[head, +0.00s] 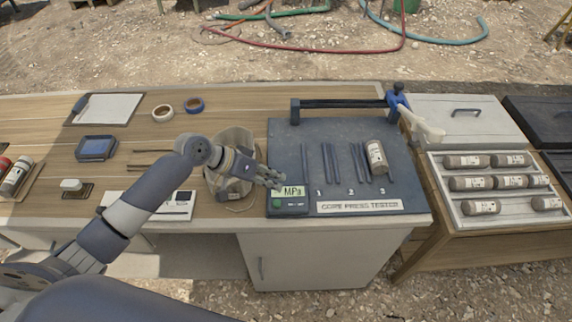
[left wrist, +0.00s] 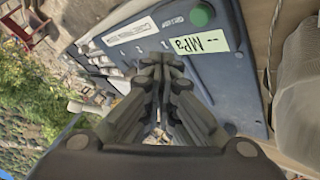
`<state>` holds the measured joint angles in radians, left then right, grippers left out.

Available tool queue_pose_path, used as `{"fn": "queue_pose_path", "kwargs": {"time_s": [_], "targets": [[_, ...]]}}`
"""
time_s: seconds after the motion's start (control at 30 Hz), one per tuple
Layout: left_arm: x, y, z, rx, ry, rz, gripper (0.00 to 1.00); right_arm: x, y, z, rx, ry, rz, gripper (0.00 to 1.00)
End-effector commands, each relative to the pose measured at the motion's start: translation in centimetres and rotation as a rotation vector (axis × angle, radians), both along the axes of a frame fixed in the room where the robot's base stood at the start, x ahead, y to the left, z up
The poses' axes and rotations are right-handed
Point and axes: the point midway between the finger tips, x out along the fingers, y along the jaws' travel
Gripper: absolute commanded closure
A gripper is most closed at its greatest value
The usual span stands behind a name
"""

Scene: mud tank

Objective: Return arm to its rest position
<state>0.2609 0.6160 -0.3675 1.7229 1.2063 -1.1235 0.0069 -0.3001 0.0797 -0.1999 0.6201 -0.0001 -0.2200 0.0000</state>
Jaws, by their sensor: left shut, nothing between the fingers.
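My left arm (head: 140,205) comes in from the left over the wooden table in the head view. Its gripper (head: 277,181) is shut and empty, just above the lower left part of the core press tester (head: 290,140), by the green "MPa" display (head: 288,191). In the left wrist view the gripper (left wrist: 160,62) shows with its fingertips together, and the display (left wrist: 200,42) and green button (left wrist: 201,15) are beyond them. I cannot tell whether the fingertips touch the tester. My right gripper is not in view.
A bucket (head: 233,138) stands beneath and beside my left wrist. A tray (head: 487,213) of several cores is at right.

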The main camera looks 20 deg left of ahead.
Motion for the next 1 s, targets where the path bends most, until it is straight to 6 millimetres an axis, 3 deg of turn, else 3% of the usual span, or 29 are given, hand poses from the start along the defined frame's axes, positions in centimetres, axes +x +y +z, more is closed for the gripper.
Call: {"fn": "queue_pose_path", "kwargs": {"time_s": [0.17,0.27,0.37,0.57,0.7,1.0], "targets": [[-0.1,0.0,0.0,0.001,0.000,-0.001,1.00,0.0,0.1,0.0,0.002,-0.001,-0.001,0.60],[-1.1,-0.6,-0.7,0.015,0.004,-0.014,1.00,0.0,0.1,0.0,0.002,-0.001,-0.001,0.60],[-3.7,-1.9,-2.3,0.058,0.006,-0.045,1.00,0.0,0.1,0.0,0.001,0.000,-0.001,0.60],[-11.5,-3.6,-5.3,0.220,-0.001,-0.066,1.00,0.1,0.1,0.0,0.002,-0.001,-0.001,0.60],[-15.8,-2.3,-5.8,0.341,0.009,-0.013,1.00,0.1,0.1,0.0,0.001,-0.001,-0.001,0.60],[-21.7,1.8,-5.1,0.523,0.066,0.125,1.00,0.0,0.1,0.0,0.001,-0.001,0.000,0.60]]}}
